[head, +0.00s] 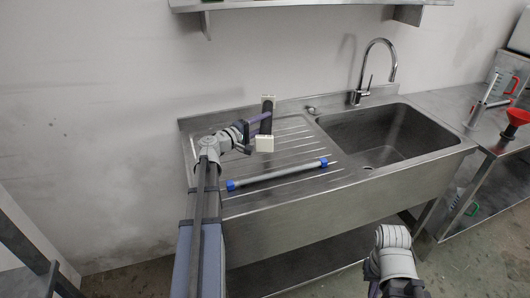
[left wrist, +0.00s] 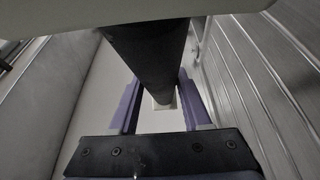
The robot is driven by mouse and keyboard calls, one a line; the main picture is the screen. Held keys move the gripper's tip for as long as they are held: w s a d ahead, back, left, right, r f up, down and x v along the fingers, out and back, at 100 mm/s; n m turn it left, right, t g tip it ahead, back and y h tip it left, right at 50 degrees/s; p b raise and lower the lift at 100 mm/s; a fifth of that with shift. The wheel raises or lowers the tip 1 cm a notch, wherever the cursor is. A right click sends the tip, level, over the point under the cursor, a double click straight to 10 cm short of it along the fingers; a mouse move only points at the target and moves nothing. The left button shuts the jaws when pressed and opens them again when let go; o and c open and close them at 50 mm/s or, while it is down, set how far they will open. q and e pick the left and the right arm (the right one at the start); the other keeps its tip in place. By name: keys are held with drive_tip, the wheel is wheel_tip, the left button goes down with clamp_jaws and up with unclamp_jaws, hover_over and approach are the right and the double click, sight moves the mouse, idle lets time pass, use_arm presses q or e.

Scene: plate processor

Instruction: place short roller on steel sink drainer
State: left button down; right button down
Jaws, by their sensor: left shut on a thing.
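The short roller (head: 266,126) is a dark cylinder with pale square end blocks. My left gripper (head: 257,128) is shut on it, over the steel sink drainer (head: 212,128). In the left wrist view the dark roller (left wrist: 150,50) runs between the purple fingers of my left gripper (left wrist: 160,100); a pale end block shows beyond them. The ribbed drainer surface (left wrist: 250,80) is at the right there. I cannot tell whether the roller touches the drainer. My right gripper is not in view; only a part of my right arm shows at the lower right.
A long grey tube with blue ends (head: 280,174) lies across the drainer's front part. The sink basin (head: 385,135) and tap (head: 366,85) are to the right. A side table (head: 463,105) holds a red funnel (head: 517,117). A wall shelf (head: 310,4) hangs above.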

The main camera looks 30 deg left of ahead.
use_arm(q)
drive_tip(key=shift+f+b, duration=4.8)
drive_tip(key=shift+f, duration=0.2)
drive_tip(key=shift+r, duration=0.15)
drive_tip(key=c, duration=0.8)
unclamp_jaws()
drive_tip(key=o, duration=0.5)
drive_tip(key=shift+c, duration=0.2)
drive_tip(key=v, duration=1.2)
